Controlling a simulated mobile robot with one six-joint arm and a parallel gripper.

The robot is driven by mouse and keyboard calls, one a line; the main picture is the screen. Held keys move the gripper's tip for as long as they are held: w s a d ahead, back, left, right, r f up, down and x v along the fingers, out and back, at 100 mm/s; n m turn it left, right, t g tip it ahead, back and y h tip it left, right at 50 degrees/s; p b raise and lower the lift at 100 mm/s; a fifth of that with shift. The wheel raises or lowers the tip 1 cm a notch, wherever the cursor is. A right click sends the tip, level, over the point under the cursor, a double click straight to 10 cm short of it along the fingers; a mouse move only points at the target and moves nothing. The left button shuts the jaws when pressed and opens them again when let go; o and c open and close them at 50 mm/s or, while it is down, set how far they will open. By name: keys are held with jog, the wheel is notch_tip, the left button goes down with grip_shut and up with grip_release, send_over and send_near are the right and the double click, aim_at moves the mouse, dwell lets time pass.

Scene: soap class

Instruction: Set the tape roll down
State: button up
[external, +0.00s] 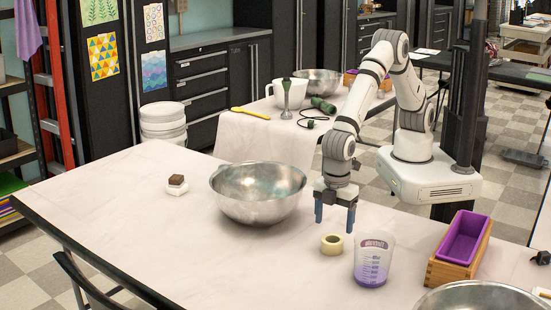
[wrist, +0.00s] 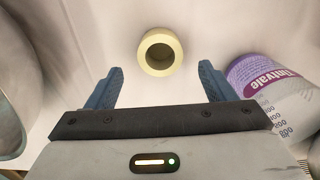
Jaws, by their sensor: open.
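The tape roll (external: 332,244) is a small pale yellow ring lying flat on the white-covered table. It also shows in the wrist view (wrist: 160,52), with its round hole facing the camera. My gripper (external: 335,226) is open, with its blue fingers pointing down just above the table and close to the roll. In the wrist view the roll lies beyond the fingertips (wrist: 160,72), roughly centred between them. The fingers do not appear to touch it, and nothing is held.
A metal bowl (external: 258,193) stands left of my gripper. A measuring cup with purple contents (external: 373,262) stands close on the right. A purple mould in a wooden box (external: 460,245) is farther right. The table's front left is clear around a small brown-and-white stack (external: 177,185).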

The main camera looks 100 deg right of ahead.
aim_at(332, 239)
notch_tip(332, 239, up, 6)
jog(key=shift+f, duration=0.2)
jog(key=shift+d, duration=0.1)
jog(key=d+r+m, duration=0.1)
jog(key=d+r, duration=0.3)
jog(key=d, duration=0.4)
jog(key=d+r+m+t, duration=0.1)
jog(key=d+r+m, duration=0.1)
jog(key=d+r, duration=0.35)
jog(key=d+r+m, duration=0.1)
jog(key=d+r, duration=0.1)
jog(key=d, duration=0.8)
jog(key=s+d+r+m+t, duration=0.1)
jog(key=s+d+m, duration=0.3)
jog(key=s+d, duration=1.2)
jog(key=d, duration=0.3)
jog(key=shift+r+m+t, duration=0.25)
jog(key=shift+m+t, duration=0.05)
jog(key=shift+m, duration=0.1)
jog(key=shift+o, duration=0.4)
jog(key=shift+s+d+f, duration=0.15)
jog(key=shift+s+d, duration=0.1)
jog(key=shift+s, duration=0.3)
